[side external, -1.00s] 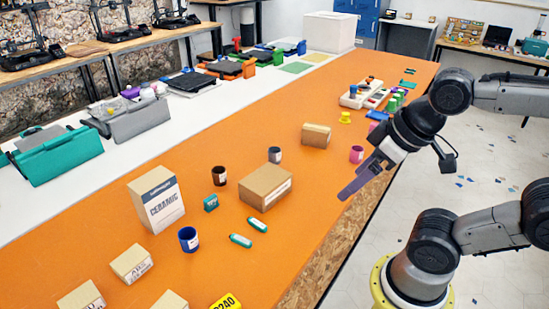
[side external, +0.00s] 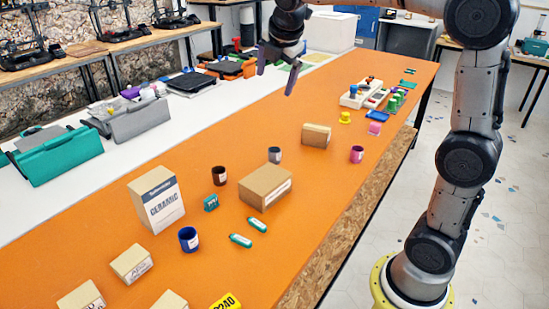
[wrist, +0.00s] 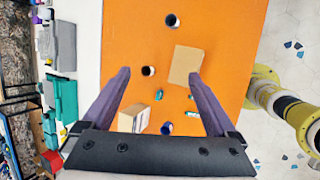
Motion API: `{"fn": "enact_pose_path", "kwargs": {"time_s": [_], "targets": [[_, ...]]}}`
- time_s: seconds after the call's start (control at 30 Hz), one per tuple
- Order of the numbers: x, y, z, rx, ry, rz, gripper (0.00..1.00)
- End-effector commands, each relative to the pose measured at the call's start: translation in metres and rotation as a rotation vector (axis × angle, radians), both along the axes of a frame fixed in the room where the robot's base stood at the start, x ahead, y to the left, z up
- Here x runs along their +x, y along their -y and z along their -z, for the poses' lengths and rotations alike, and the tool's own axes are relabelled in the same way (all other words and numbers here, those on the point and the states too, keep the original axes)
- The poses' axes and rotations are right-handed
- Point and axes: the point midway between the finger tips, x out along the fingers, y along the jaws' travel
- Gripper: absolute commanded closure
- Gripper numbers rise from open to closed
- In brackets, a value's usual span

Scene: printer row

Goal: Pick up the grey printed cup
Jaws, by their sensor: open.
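The grey printed cup (side external: 274,155) stands upright on the orange table, behind the large cardboard box and right of the dark brown cup (side external: 219,176). In the wrist view the grey cup (wrist: 172,20) is near the top, beyond the fingertips. My gripper (side external: 275,80) is open and empty, fingers pointing down, high above the table. In the wrist view its fingers (wrist: 160,73) are spread, with the brown cup (wrist: 148,71) between them in the picture, far below.
The large cardboard box (side external: 266,187) stands close to the grey cup. Small green-and-white items (side external: 241,240) lie in front. Orange surface is bare left of the grey cup.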

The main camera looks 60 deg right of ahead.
Motion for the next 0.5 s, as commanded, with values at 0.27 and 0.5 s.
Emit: {"fn": "enact_pose_path", "kwargs": {"time_s": [0.27,0.5], "targets": [[0.092,0.064,0.08,-0.128,-0.212,-0.127,0.07],[0.125,0.105,0.173,-0.121,-0.341,-0.106,0.07]]}}
